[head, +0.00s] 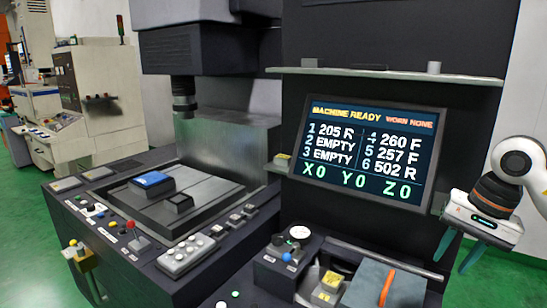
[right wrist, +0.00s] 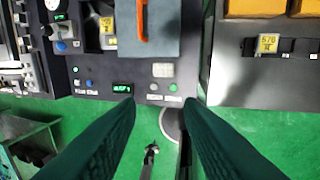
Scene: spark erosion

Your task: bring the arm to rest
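My right arm (head: 517,168) comes in at the right edge of the head view, beside the machine's screen. Its gripper (head: 457,252) hangs with two dark green fingers pointing down, apart, with nothing between them. In the right wrist view the same gripper (right wrist: 160,108) shows both fingers spread over green floor and the front edge of a dark panel. No left arm or left gripper shows in the head view.
The screen (head: 366,153) reads MACHINE READY. Below it is a console with a grey block with an orange handle (head: 387,288) and a yellow-labelled piece (head: 327,286). A blue-topped block (head: 152,184) lies on the machine bed at left. Green floor (head: 497,275) is open at right.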

